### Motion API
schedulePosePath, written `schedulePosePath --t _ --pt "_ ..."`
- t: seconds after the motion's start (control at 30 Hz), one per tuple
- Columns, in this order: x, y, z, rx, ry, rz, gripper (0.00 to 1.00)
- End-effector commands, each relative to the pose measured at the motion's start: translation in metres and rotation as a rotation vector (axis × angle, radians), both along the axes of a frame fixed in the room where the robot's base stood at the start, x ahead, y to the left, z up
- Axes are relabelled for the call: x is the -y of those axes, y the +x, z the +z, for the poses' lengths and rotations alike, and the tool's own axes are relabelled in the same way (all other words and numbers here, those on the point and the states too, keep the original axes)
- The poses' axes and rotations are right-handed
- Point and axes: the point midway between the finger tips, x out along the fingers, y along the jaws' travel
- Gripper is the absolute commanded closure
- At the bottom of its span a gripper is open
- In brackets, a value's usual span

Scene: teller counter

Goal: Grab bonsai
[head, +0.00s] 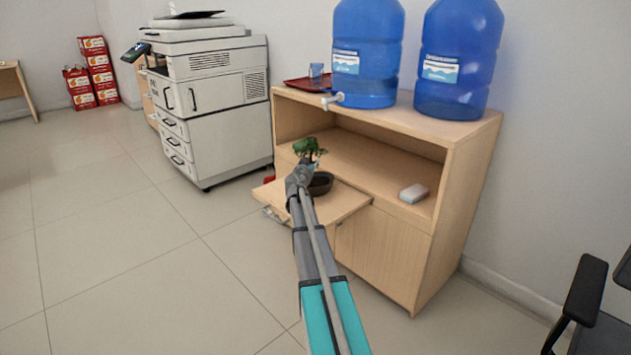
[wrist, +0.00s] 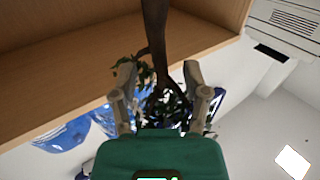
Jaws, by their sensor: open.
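The bonsai has green foliage (head: 310,147) and a dark oval pot (head: 321,184). It stands on the light-wood board (head: 345,207) that juts from the front of the cabinet. My gripper (head: 303,166) is at the bonsai and hides part of its trunk in the head view. In the wrist view my gripper (wrist: 160,72) is open, with one finger on each side of the dark trunk (wrist: 155,30) and foliage. I cannot tell whether either finger touches the plant.
The wooden cabinet (head: 450,190) has an open shelf with a small pale block (head: 414,193). On top stand two blue water jugs (head: 368,50) and a red tray (head: 306,84) with a glass. A copier (head: 215,95) stands left. The floor in front is clear. A dark chair (head: 590,300) is at right.

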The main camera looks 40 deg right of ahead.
Motion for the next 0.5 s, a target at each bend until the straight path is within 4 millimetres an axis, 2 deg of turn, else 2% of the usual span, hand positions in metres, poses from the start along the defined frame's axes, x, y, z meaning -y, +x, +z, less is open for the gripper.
schedulePosePath --t 0.13,0.5 --pt "0.0107 0.0084 0.0003 0.0 0.0 0.0 0.4" --pt "0.0118 0.0084 0.0003 0.0 0.0 0.0 0.4"
